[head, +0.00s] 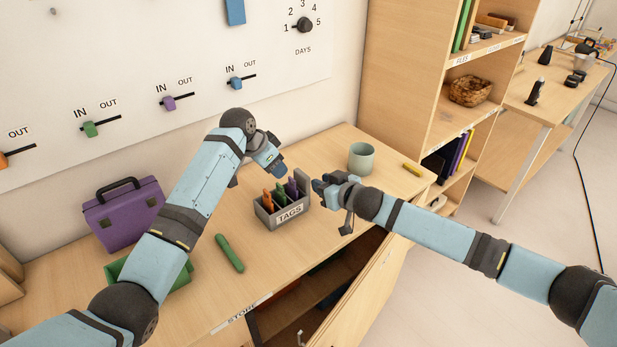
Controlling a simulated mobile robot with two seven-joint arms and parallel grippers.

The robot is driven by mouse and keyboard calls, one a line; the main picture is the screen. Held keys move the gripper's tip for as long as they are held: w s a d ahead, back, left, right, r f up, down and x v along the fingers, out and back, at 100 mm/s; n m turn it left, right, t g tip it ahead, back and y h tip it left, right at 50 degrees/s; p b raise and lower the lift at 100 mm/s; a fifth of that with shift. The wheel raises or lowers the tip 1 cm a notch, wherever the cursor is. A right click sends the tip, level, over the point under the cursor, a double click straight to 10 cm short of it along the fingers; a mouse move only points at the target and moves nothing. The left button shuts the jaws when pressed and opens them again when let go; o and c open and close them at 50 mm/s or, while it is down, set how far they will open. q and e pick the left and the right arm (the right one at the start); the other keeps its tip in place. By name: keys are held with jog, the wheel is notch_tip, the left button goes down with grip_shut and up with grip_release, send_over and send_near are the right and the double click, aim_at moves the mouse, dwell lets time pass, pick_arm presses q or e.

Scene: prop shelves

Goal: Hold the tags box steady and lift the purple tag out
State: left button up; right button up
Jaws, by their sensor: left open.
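The grey tags box (284,219), with a "TAGS" label on its front, stands upright on the wooden counter. Orange, green and purple tags stand in it; the purple tag (291,188) is at the right end, its upper part showing. My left gripper (279,170) is open, just above and behind the box, apart from the purple tag as far as I can see. My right gripper (317,187) is at the box's right end, beside its raised grey end piece (302,177). Whether it touches the box or is closed on it I cannot tell.
A green marker-like piece (229,253) lies left of the box. A pale green cup (361,157) and a yellow piece (412,170) are right. The counter (205,285) has an open cupboard below its front edge.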

aim_at(305, 175)
jog(key=x, duration=0.8)
grip_shut()
jog(key=shift+o, duration=1)
grip_release()
jog(key=shift+s, duration=0.1)
grip_shut()
jog(key=shift+o, duration=1.2)
grip_release()
